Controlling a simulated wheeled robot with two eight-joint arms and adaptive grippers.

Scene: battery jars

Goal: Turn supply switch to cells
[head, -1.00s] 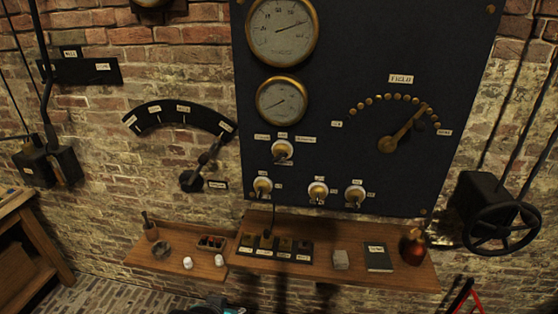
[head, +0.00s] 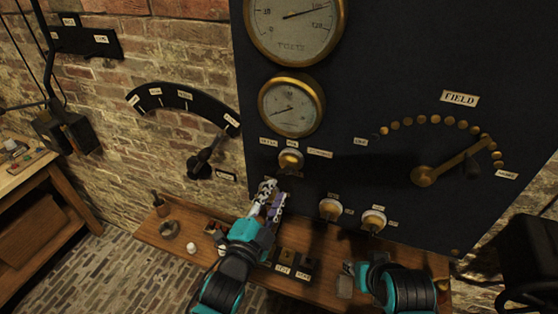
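The supply switch (head: 291,161) is a round pale knob on the dark panel below the small gauge. Small labels surround it; the left one looks like "cells", but they are too small to read surely. My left gripper (head: 275,190) is just below and left of the switch, fingers pointing up, apart from it. Its two fingertips look slightly apart with nothing visible between them. It hides the lower left knob. My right gripper (head: 352,272) is low, over the shelf's right part; its fingers are too small and turned to read.
Two more knobs (head: 330,209) and (head: 374,220) sit lower right of the switch. A brass field lever (head: 452,163) is farther right. A wooden shelf (head: 165,238) with small items runs below the panel. A lever with a curved scale (head: 185,98) is on the left wall.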

